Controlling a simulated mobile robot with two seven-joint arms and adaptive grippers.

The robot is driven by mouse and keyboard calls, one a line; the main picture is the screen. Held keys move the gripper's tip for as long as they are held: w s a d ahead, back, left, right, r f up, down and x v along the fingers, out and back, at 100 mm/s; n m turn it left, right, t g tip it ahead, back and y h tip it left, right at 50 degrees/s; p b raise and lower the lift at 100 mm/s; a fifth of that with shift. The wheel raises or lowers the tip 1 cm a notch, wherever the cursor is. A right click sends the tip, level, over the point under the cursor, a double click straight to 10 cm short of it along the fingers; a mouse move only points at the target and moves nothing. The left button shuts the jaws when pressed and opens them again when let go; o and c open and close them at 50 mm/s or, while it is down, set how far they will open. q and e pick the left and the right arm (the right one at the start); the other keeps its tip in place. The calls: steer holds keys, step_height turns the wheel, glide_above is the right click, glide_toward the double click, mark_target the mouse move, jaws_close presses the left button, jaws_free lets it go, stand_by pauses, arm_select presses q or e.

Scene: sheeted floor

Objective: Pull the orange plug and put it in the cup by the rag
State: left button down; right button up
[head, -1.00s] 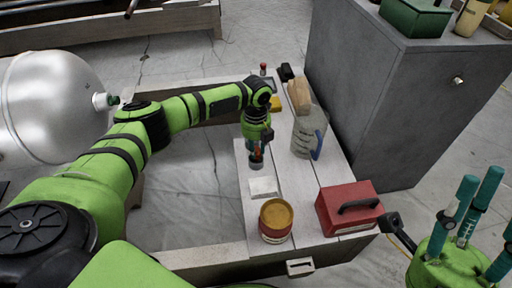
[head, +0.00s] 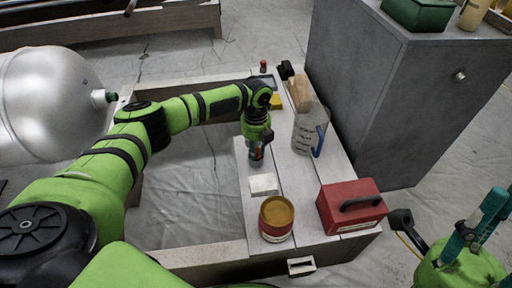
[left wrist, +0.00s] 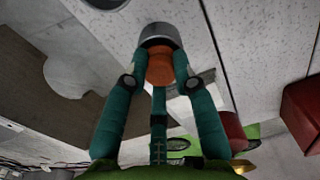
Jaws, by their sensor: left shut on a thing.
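My left gripper (head: 256,145) is low over the pale bench (head: 292,172), its green-blue fingers pointing down. In the left wrist view the fingers (left wrist: 160,70) are closed on the orange plug (left wrist: 159,66). The plug's far end meets a short grey cylinder (left wrist: 160,36); I cannot tell whether they are joined. A folded white piece (head: 263,184), possibly the rag, lies on the bench just in front of my left gripper. A clear jug (head: 303,132) with a blue handle stands to its right. My right gripper (head: 492,222) is at the right edge, fingers apart, partly cut off.
A can (head: 276,220) with a tan top and a red toolbox (head: 350,206) stand at the bench's front. A tan block (head: 299,95) and a yellow piece (head: 276,102) are behind. A grey cabinet (head: 385,100) rises at the right. A silver tank (head: 50,105) is at the left.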

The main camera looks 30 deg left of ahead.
arm_select(q)
steer(key=shift+f, duration=0.35)
steer(key=c, duration=0.9)
jaws_free()
steer(key=shift+r, duration=0.1)
